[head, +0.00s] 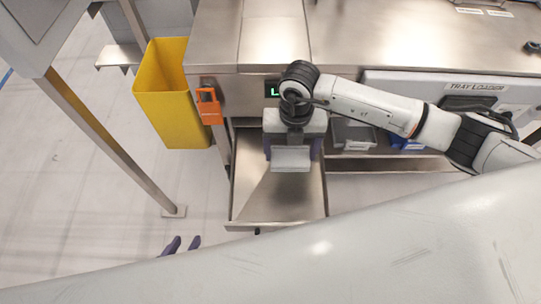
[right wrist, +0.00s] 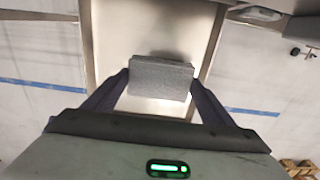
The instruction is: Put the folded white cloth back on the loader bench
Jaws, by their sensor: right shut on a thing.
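The folded cloth (head: 290,158) looks white to pale grey and hangs level in my right gripper (head: 291,153). In the right wrist view the cloth (right wrist: 160,79) spans the space between the two dark fingers, which press on its sides. It is above an open steel drawer (head: 250,205) that sticks out from under the loader bench (head: 380,45). The bench top is bare steel and lies farther back than the gripper. My left gripper (head: 182,244) shows only its purple fingertips at the lower left, apart with nothing seen between them.
A yellow bin (head: 170,95) stands left of the bench, with an orange box (head: 208,105) on the bench's side. A grey tray (head: 353,133) and a blue one (head: 405,143) sit on the shelf below. A slanted post (head: 110,140) stands at the left. The bench top has wide free room.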

